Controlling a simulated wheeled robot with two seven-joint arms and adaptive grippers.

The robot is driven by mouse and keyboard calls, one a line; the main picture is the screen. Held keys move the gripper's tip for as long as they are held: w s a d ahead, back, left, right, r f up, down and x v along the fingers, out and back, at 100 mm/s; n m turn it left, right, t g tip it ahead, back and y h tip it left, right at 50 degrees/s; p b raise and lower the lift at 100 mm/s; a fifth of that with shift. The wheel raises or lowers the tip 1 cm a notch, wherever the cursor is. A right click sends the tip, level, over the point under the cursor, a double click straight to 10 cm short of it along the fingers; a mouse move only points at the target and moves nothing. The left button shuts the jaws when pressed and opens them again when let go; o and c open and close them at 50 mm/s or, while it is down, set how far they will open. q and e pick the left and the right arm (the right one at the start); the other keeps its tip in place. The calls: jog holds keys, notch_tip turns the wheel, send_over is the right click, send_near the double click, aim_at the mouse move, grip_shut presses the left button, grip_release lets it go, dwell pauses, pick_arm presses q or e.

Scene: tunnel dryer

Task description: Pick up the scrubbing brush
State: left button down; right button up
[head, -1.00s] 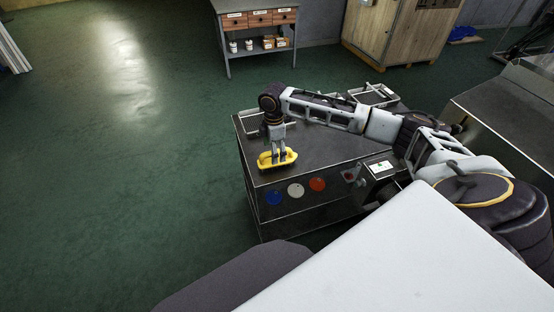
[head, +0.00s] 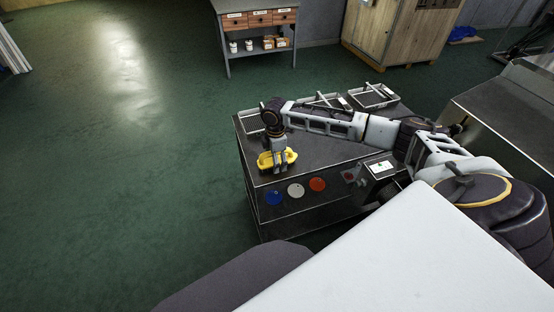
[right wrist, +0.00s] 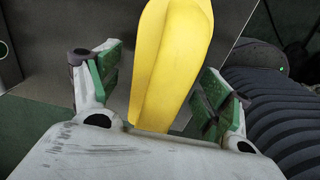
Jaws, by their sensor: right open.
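The yellow scrubbing brush (head: 290,156) rests on the dark metal cabinet top, close to its front left corner. My right gripper (head: 279,168) points down over the brush and hides its middle. In the right wrist view the brush (right wrist: 170,60) runs lengthwise between the two green-padded fingers of the gripper (right wrist: 160,92). The fingers are open, with a gap on each side of the brush. The brush's underside is hidden. My left gripper is not in view.
The dark cabinet (head: 322,147) has blue, white and red discs on its front. Shallow trays (head: 373,96) stand along its back edge. A shelf table (head: 258,18) and a wooden crate (head: 385,35) are behind. The green floor at left is clear.

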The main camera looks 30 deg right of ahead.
jog(key=shift+c, duration=0.2)
jog(key=c, duration=1.1)
jog(key=shift+r, duration=0.15)
jog(key=shift+c, duration=0.2)
notch_tip(320, 180, up, 10)
jog(key=shift+f+p, duration=0.15)
jog(key=shift+p, duration=0.15)
jog(key=o, duration=0.4)
jog(key=shift+c, duration=1.1)
